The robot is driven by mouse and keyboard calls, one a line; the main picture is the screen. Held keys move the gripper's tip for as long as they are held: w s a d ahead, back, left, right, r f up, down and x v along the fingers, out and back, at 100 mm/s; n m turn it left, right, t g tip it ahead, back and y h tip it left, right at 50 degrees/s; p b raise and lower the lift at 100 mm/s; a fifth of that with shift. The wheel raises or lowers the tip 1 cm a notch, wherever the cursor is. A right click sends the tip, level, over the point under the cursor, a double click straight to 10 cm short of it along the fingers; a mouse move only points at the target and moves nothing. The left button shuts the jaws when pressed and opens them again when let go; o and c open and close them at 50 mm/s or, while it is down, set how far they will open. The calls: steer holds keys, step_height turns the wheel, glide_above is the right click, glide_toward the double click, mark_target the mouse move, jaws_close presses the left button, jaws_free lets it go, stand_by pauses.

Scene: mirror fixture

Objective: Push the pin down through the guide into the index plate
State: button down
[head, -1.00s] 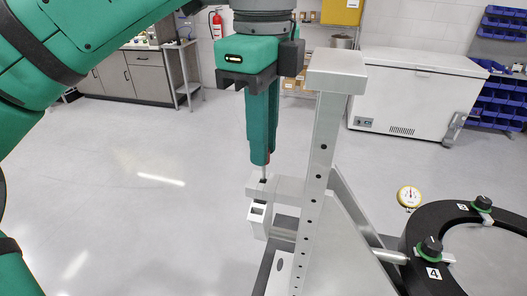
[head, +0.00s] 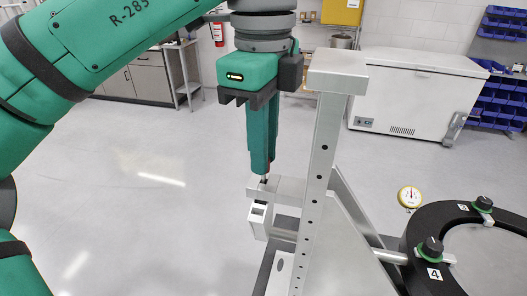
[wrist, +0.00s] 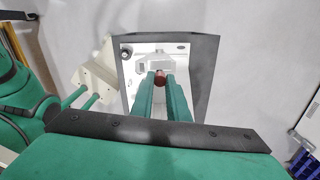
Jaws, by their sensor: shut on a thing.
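My gripper (head: 263,172) points straight down with its green fingers close together, shut on the pin (head: 264,179). Only a short dark piece of the pin shows between the fingertips and the top of the silver guide block (head: 290,189). In the wrist view the pin's reddish-brown head (wrist: 160,77) shows between the fingertips (wrist: 161,84), in front of the pale guide (wrist: 153,62). The fingertips sit just above the guide. The pin's lower end is hidden inside the guide, and I cannot make out the index plate or how deep the pin reaches.
A tall silver post (head: 320,150) stands close to the right of my fingers. A black ring with numbered clamp knobs (head: 420,262) and a dial gauge (head: 410,196) are at the lower right. A white chest freezer (head: 430,95) stands behind. The floor at left is clear.

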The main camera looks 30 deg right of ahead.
steer(key=shift+f, duration=0.15)
steer(key=c, duration=1.6)
jaws_free()
steer(key=shift+c, duration=0.2)
steer(key=shift+s, duration=0.1)
